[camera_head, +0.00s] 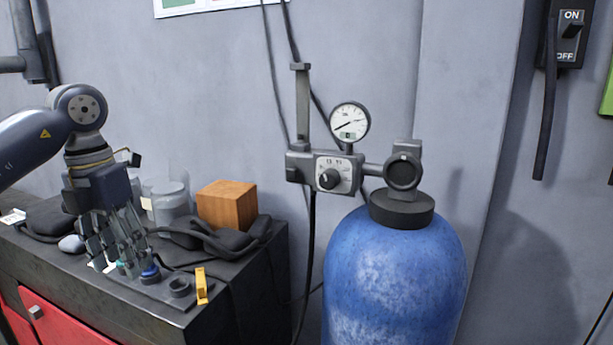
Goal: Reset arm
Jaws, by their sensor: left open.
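My left arm comes in from the left, and my left gripper (122,262) points down over the front part of the dark cabinet top (215,314). Its jaws are open. The fingers partly cover a small rack (160,292) with a blue-capped piece (150,272) and a teal piece. I cannot tell whether the fingertips touch any of these. My right gripper is not in view.
A wooden block (227,205), a grey jar (170,202), black straps (215,238) and a yellow piece (201,286) are near the gripper. A blue gas cylinder (393,275) with a gauge (350,122) stands to the right. An ON/OFF switch (568,32) is on the wall.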

